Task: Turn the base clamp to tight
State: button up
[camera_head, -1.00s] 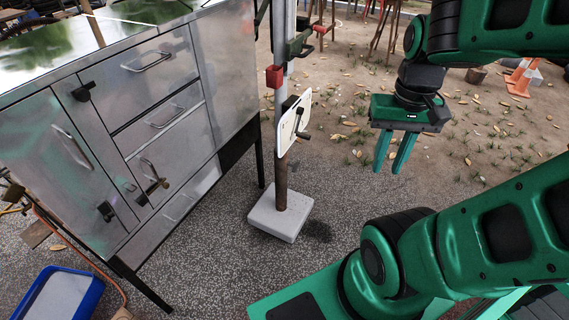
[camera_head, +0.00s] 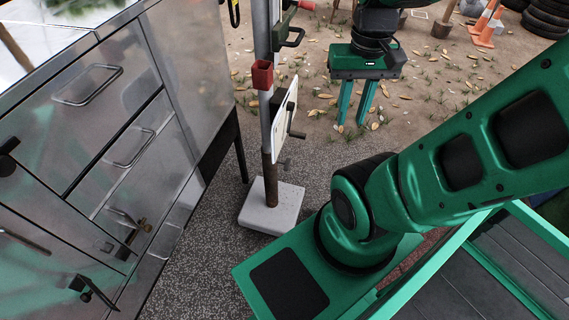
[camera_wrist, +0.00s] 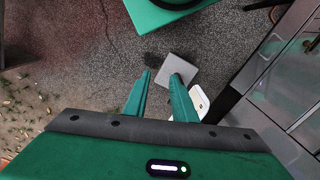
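A post (camera_head: 268,120) stands upright in a pale square base block (camera_head: 272,208). Its lower part is a rusty brown tube (camera_head: 270,178). A small lever (camera_head: 285,163) sticks out low on the post, just under a white plate (camera_head: 268,130) with a dark crank handle (camera_head: 297,135). I cannot tell for sure which lever is the base clamp, or its setting. My gripper (camera_head: 352,115) points down, empty, with a gap between its fingers, right of the plate and apart from it. In the wrist view, my gripper (camera_wrist: 161,74) has the base block (camera_wrist: 178,68) beyond its fingertips.
A metal cabinet (camera_head: 110,150) with drawers and latches stands left of the post. A red box (camera_head: 262,75) and a green clamp with a dark handle (camera_head: 285,36) sit higher up. Orange cones (camera_head: 488,24) and tyres (camera_head: 545,17) are far right.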

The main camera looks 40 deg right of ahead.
jog(key=w+d+f+n+g+y, duration=0.1)
jog(key=w+d+f+n+y, duration=0.1)
jog(key=w+d+f, duration=0.5)
jog(key=w+d+f+n+y, duration=0.1)
jog(key=w+d+f+y, duration=0.2)
jog(key=w+f, duration=0.6)
jog(key=m+t+y, duration=0.3)
jog(key=t+y, duration=0.3)
jog(key=t, duration=0.9)
send_near(288, 164)
jog(key=x, duration=1)
jog(key=shift+w+f, duration=0.1)
jog(key=shift+f, duration=0.15)
